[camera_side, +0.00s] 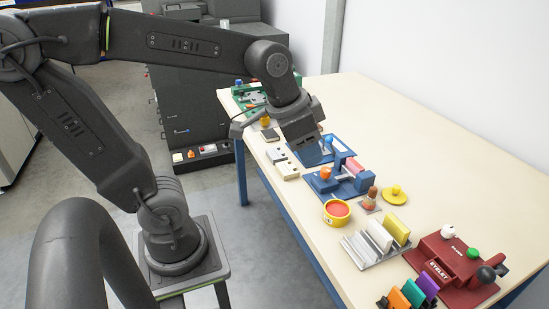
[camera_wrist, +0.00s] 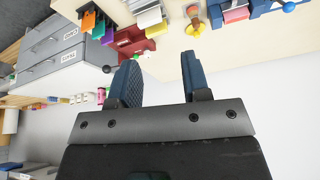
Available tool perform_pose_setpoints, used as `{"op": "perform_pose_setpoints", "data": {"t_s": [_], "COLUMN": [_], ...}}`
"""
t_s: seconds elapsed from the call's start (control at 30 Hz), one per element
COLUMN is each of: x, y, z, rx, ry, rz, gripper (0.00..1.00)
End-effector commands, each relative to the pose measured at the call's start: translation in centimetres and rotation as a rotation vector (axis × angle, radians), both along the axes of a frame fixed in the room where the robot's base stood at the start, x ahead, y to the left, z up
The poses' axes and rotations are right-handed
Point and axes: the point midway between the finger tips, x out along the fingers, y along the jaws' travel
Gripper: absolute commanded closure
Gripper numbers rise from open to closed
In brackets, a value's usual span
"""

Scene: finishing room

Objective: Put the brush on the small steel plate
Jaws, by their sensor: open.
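A small thing with a brown knob and pale reddish lower part (camera_side: 372,193), possibly the brush, stands at a small grey plate (camera_side: 363,206), which looks like the small steel plate. At this size I cannot tell whether it rests on the plate or just behind it. My gripper (camera_side: 322,143) is up and left of them in the side view, above the blue devices, with its fingers partly hidden.
A yellow tin with red contents (camera_side: 337,212), a yellow knobbed disc (camera_side: 394,196) and a ribbed metal rack (camera_side: 365,253) with blocks surround the plate. Blue devices (camera_side: 345,186) lie behind, a red eyelet machine (camera_side: 455,268) in front. The table's right side (camera_side: 450,165) is clear.

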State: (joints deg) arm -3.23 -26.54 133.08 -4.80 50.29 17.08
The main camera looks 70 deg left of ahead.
Motion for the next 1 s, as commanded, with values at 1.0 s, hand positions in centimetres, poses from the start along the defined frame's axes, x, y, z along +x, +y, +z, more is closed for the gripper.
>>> {"op": "perform_pose_setpoints", "data": {"t_s": [1.0], "x": [-6.5], "y": [-0.4], "z": [-0.9], "rx": [-0.046], "ry": [-0.078], "rz": [0.192], "gripper": [0.57]}}
